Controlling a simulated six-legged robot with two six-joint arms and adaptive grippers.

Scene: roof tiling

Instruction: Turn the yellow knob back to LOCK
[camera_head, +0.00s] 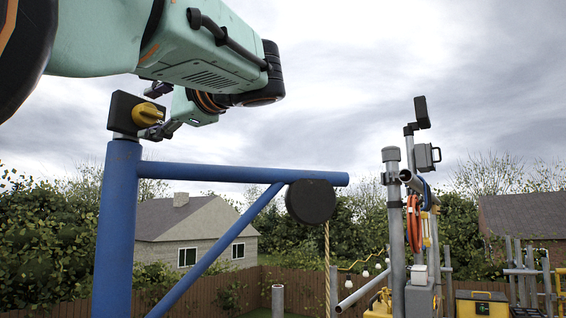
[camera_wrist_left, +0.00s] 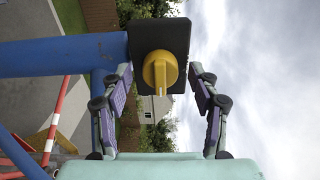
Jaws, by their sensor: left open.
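The yellow knob (camera_head: 147,114) sits on a black box (camera_head: 123,112) on top of a blue post (camera_head: 118,220). In the left wrist view the knob (camera_wrist_left: 158,70) is on the face of the black box (camera_wrist_left: 175,34), with its raised grip running up and down the picture. My left gripper (camera_head: 160,112) is at the knob; in the wrist view its two fingers (camera_wrist_left: 160,88) stand apart, one on each side of the knob, with gaps showing. No LOCK marking is readable. My right gripper is not in view.
A blue beam (camera_head: 235,172) with a diagonal brace runs right from the post and carries a black drum (camera_head: 310,202) with a hanging rope (camera_head: 327,265). A grey mast (camera_head: 394,220) with an orange coil stands at right.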

